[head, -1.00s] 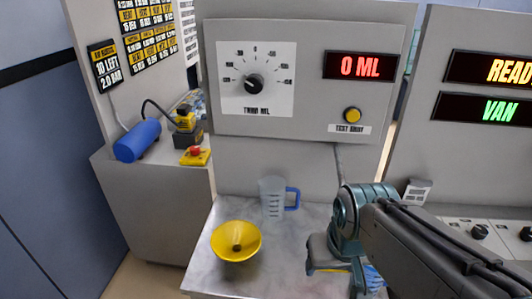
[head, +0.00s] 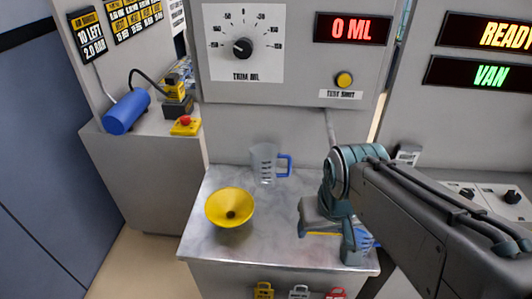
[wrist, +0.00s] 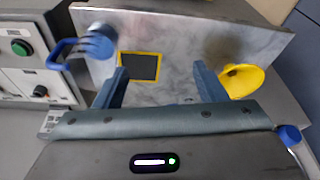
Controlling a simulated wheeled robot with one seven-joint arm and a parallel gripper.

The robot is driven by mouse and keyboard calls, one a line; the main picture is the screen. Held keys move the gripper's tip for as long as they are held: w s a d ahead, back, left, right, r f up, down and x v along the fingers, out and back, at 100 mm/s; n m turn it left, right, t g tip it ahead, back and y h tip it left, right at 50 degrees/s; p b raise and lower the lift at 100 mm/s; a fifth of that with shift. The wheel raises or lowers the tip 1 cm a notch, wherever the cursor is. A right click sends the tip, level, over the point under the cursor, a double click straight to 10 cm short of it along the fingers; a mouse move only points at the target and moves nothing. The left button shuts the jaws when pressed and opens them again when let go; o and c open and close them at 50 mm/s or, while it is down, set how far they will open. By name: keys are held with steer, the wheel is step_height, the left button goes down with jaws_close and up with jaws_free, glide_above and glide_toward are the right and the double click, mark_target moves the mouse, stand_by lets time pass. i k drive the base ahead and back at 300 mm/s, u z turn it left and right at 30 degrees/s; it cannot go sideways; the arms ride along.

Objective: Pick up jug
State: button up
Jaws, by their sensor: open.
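The jug (head: 264,164) is clear with a blue handle on its right side. It stands upright at the back of the metal table (head: 275,240) in the head view. I cannot clearly make it out in the wrist view. My gripper (head: 330,240) is open and empty, to the right of the jug and nearer the front, apart from it. In the wrist view, my gripper (wrist: 160,85) has its two fingers spread over the table, with a dark yellow-edged pad (wrist: 139,66) beyond them.
A yellow funnel (head: 230,206) sits on the table's left side, also in the wrist view (wrist: 246,80). A blue object with a loop handle (wrist: 94,43) is at the wrist view's left, mostly behind my arm in the head view. The trim dial panel (head: 290,50) rises behind the table.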

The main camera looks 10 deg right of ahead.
mark_target(264, 156)
steer(key=k, duration=1)
steer(key=u, duration=1.8)
steer(key=i, duration=1.45)
steer(key=z, duration=2.5)
steer(key=i, duration=0.5)
steer(key=z, duration=0.05)
